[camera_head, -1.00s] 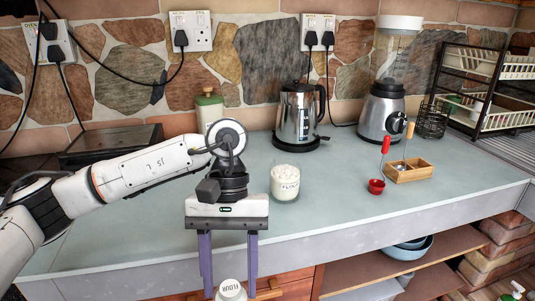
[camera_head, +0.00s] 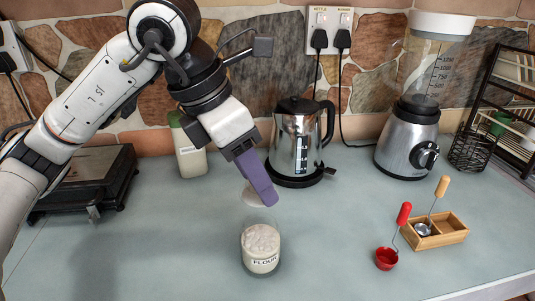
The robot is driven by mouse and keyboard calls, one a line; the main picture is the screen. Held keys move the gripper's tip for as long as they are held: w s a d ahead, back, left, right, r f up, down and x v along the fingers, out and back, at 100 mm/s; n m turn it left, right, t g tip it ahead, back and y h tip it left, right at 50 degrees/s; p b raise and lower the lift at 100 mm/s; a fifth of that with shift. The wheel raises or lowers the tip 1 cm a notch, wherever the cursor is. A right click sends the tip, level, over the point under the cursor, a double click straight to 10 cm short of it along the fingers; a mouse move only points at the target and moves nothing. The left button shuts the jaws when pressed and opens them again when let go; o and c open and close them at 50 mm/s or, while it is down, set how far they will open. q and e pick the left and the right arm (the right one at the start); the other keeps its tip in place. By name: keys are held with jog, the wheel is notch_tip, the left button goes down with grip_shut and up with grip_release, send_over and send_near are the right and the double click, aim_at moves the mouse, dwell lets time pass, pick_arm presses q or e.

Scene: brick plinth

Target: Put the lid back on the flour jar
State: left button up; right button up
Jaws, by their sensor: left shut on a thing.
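The flour jar (camera_head: 261,252) is a clear glass jar full of white flour, labelled FLOUR, upright on the worktop. Its top shows no lid on it. My left gripper (camera_head: 262,192) is shut on a pale, round lid (camera_head: 250,197), partly hidden by the purple fingers. The lid appears above and a little behind the jar in the picture, apart from it; its exact height is hard to tell. My right gripper is not in view.
A steel kettle (camera_head: 295,140) stands close behind the gripper, with a blender (camera_head: 408,140) to its right. A green-topped container (camera_head: 188,150), wooden box (camera_head: 447,233) and red scoop (camera_head: 386,259) stand around. The worktop beside the jar is clear.

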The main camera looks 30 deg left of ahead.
aim_at(249, 195)
pick_arm(q)
jog(key=shift+w+r, duration=0.1)
jog(key=shift+s+f+b, duration=0.2)
jog(key=shift+f+b, duration=0.35)
jog(key=shift+f, duration=0.1)
notch_tip(249, 195, down, 4)
jog(key=b, duration=0.3)
jog(key=shift+w+f+b, duration=0.1)
jog(key=shift+f+b, duration=0.2)
jog(key=shift+b, duration=0.05)
jog(key=shift+f, duration=0.2)
jog(key=shift+f+b, duration=0.15)
jog(key=shift+b, duration=0.5)
dwell(1.2)
dwell(0.3)
